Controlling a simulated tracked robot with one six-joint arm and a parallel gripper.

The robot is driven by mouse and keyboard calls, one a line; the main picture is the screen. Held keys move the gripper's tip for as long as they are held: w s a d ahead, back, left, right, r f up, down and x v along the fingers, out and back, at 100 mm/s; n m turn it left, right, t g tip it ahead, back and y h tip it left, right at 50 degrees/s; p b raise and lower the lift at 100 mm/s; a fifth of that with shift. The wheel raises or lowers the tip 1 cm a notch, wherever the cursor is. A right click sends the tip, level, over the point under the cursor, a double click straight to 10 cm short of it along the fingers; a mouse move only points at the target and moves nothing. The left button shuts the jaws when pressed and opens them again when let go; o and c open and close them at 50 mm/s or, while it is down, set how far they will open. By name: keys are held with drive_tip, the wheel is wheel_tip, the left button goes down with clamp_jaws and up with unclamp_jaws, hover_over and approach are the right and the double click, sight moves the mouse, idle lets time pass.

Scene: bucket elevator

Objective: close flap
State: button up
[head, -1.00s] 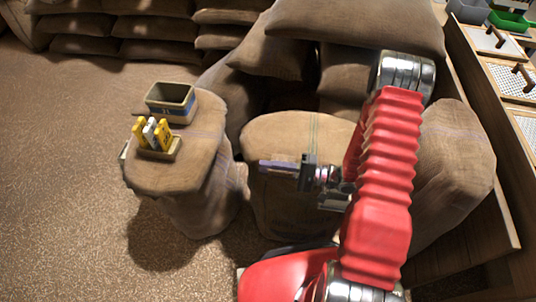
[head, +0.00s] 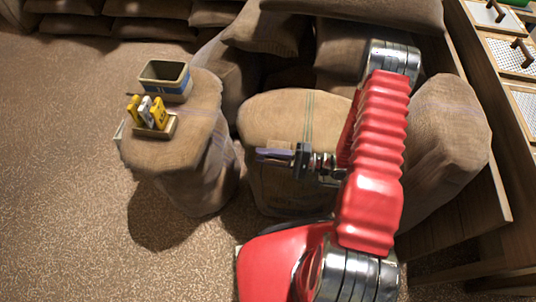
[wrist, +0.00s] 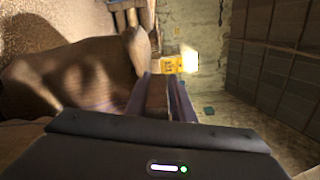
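I cannot make out a flap for certain in either view. My gripper (head: 272,155) points left in the head view, above the middle sack (head: 300,115). In the wrist view its two purple-blue fingers (wrist: 160,98) stand a little apart, with a brown strip showing between them. I see nothing held. Beyond the fingertips in the wrist view is a small yellow sign or plate (wrist: 180,63) against a bright patch. What it is fixed to is unclear.
A left sack (head: 185,165) carries an open dark box with a blue band (head: 165,78) and a small tray (head: 158,132) of yellow and white items. Stacked sacks stand behind. Floor at left is clear.

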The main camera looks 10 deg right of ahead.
drive_tip(key=o, duration=0.3)
drive_tip(key=shift+d, duration=0.1)
drive_tip(key=shift+d, duration=0.45)
drive_tip(key=v, duration=1.2)
drive_tip(key=shift+s+d, duration=0.3)
drive_tip(key=shift+s, duration=0.05)
